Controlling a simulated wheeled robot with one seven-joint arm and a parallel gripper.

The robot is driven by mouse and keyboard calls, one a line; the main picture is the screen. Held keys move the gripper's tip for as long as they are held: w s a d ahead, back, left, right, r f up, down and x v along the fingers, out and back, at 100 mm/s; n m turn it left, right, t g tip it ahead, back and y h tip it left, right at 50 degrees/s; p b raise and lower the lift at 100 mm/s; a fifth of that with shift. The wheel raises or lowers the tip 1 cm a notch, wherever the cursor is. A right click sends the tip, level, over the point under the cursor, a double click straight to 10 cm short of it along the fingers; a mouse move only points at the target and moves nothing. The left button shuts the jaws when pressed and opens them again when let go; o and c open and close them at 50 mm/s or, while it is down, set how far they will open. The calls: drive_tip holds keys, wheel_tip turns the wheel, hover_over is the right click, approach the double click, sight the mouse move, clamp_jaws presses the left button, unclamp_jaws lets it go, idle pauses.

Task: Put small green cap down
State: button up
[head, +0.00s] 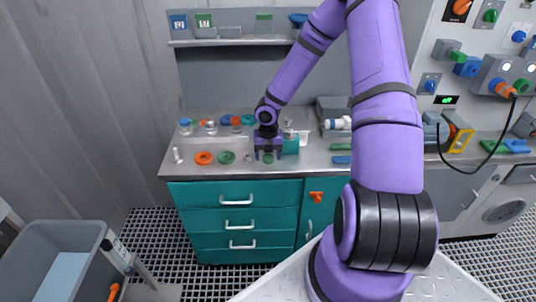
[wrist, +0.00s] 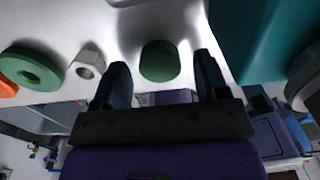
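The small green cap (wrist: 160,61) sits on the pale counter in the wrist view, between and just beyond my fingertips. There is a visible gap to the finger on each side. My gripper (wrist: 162,68) is open and empty. In the head view my gripper (head: 267,157) is low over the front of the counter, pointing down. The green cap (head: 268,159) shows there as a small green patch at the fingertips, partly hidden by them.
A grey nut (wrist: 87,63), a green ring (head: 226,157) and an orange ring (head: 204,158) lie to the left. Several small fittings stand behind. The counter's front edge (head: 235,177) is near.

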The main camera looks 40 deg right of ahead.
wheel_tip(320, 180, up, 12)
wheel_tip(320, 180, up, 11)
drive_tip(key=m+h, duration=0.3)
drive_tip(key=m, duration=0.5)
hover_over(268, 157)
drive_tip(key=s+a, duration=0.3)
drive_tip(key=s, duration=0.2)
drive_tip(key=s+a+r+m+t+y, duration=0.1)
drive_tip(key=s+a+r+m+t, duration=0.1)
drive_tip(key=s+a+r+m, duration=0.3)
drive_tip(key=s+a+r+m+t+y, duration=0.2)
drive_tip(key=s+a+r+m, duration=0.3)
drive_tip(key=s+r+m, duration=0.9)
drive_tip(key=s+m+t, duration=0.1)
drive_tip(key=s+m, duration=0.1)
drive_tip(key=s, duration=0.1)
drive_tip(key=shift+a+r, duration=0.15)
drive_tip(key=shift+a, duration=0.2)
